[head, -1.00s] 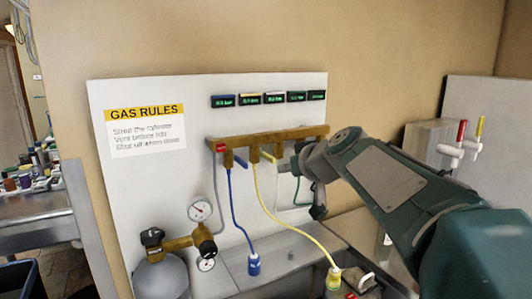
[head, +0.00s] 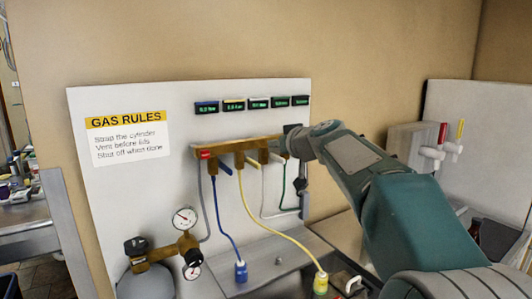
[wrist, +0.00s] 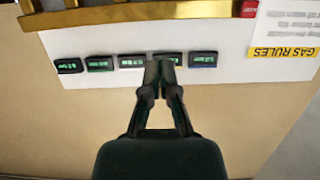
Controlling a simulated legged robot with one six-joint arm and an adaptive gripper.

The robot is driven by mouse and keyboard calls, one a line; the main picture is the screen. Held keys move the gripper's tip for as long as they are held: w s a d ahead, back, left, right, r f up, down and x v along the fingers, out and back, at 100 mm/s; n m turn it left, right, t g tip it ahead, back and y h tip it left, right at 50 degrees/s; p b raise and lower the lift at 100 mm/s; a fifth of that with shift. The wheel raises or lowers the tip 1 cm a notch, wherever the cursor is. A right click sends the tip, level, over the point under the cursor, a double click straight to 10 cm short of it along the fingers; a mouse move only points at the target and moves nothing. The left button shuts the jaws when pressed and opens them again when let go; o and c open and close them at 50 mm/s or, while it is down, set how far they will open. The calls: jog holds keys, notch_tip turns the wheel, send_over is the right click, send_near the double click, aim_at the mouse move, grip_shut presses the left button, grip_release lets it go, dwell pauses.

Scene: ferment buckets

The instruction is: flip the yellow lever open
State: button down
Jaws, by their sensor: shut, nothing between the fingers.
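The yellow lever (head: 252,162) sticks out from the brass manifold (head: 235,146) on the white panel, above the yellow hose. It slants out, with a blue lever (head: 223,168) to its left. My gripper (wrist: 160,73) is shut and empty in the wrist view. Its fingertips point towards the manifold, over the row of small displays. In the head view, the end of my arm is just right of the yellow lever, and its fingers are hard to make out. The yellow lever cannot be clearly told in the wrist view. I see no contact with it.
Blue (head: 217,215) and yellow (head: 275,228) hoses hang below the manifold. A gas cylinder (head: 147,285) with gauges (head: 185,219) stands at lower left. Small displays (head: 233,104) line the panel above. A grey box with red and yellow handles (head: 443,133) is at right.

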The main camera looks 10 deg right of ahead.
send_over(258, 164)
notch_tip(258, 164, down, 2)
jog(key=shift+w+f, duration=0.3)
jog(key=shift+f, duration=1.85)
